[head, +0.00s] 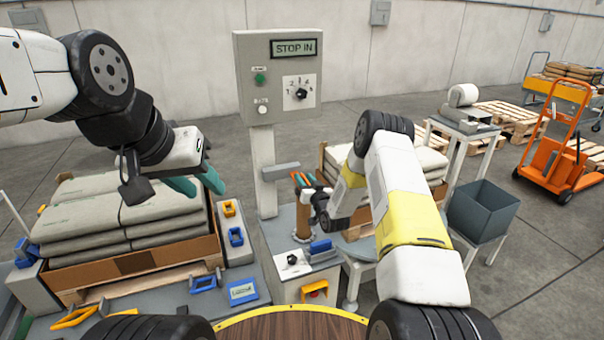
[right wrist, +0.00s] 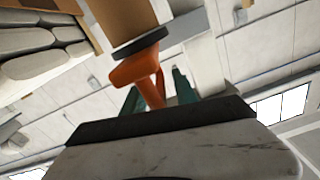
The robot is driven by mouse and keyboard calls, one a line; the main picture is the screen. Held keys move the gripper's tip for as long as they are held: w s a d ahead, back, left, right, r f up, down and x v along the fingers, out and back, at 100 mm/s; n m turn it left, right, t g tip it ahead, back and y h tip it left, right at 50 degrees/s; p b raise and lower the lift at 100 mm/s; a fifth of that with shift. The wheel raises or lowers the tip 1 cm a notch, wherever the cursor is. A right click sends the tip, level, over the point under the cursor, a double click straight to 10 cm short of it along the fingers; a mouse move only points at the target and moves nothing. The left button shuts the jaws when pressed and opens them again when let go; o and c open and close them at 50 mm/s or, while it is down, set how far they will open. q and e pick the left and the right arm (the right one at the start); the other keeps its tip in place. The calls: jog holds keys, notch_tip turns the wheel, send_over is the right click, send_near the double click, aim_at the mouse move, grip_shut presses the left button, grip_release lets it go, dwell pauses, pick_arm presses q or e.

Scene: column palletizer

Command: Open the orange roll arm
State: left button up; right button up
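The orange roll arm (head: 299,181) shows small in the head view, at the top of a brown upright roll (head: 303,222) on the grey bench, partly hidden by my right wrist. In the right wrist view the orange arm (right wrist: 140,70) has a black-edged head against the brown roll (right wrist: 120,18), and its stem runs down between the teal fingers of my right gripper (right wrist: 158,93). A gap shows between the stem and the right-hand finger, so the gripper looks open around it. My left gripper (head: 196,183) is open and empty above the sacks.
A control box (head: 278,74) reading "STOP IN" stands on a post behind the bench. Grey sacks (head: 120,215) fill a carton at left. Blue and yellow clamps lie nearby. A dark bin (head: 483,210) and orange pallet truck (head: 560,150) stand at right.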

jog(key=c, duration=0.7)
grip_shut()
jog(key=shift+a, duration=0.1)
dwell(0.6)
